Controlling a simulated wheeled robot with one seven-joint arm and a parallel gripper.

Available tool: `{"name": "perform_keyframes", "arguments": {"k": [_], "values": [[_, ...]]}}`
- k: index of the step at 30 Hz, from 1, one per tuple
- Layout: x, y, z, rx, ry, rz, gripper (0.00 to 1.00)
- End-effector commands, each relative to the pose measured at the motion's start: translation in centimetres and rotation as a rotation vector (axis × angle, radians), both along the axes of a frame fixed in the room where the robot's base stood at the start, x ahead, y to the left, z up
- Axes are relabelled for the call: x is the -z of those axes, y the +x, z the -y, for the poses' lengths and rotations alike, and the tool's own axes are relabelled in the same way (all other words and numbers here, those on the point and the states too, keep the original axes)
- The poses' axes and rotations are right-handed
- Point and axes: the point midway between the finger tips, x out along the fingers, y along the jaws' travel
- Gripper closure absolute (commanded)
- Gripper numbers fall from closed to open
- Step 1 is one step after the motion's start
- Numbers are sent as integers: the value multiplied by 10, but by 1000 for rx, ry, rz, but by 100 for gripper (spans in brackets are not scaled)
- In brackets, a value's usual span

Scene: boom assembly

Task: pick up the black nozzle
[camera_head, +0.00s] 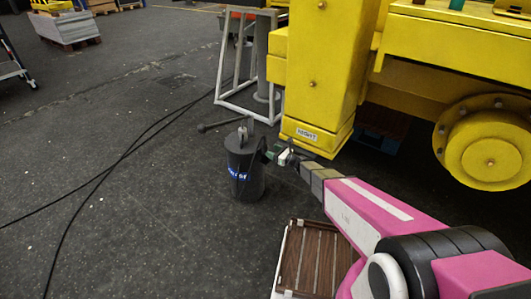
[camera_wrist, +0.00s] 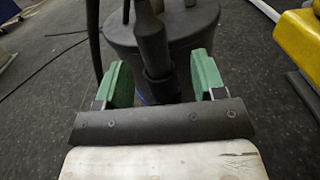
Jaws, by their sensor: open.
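The black nozzle (camera_wrist: 151,42) shows in the wrist view as a dark upright tapered piece in front of a dark grey canister (camera_wrist: 190,22). My gripper (camera_wrist: 164,80) is open, with one green finger pad on each side of the nozzle's lower part. Gaps show between the pads and the nozzle, so it is not clamped. The nozzle's lower end is hidden behind my gripper's dark front plate. In the head view the canister (camera_head: 246,178) stands on the floor with blue lettering, and my gripper (camera_head: 276,153) is at its upper right side.
A yellow machine (camera_head: 315,75) stands close behind and right of my gripper. A white frame (camera_head: 222,75) stands behind the canister. Black cables (camera_head: 130,150) lie on the floor at left. A brown slatted crate (camera_head: 318,262) is below my arm. The left floor is mostly open.

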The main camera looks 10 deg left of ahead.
Motion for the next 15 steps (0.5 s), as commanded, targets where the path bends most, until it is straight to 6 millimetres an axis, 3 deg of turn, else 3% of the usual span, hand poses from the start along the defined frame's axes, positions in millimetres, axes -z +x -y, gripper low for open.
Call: {"name": "perform_keyframes", "arguments": {"k": [15], "values": [[-1, 14, -50, 0, -1, 1, 37]]}}
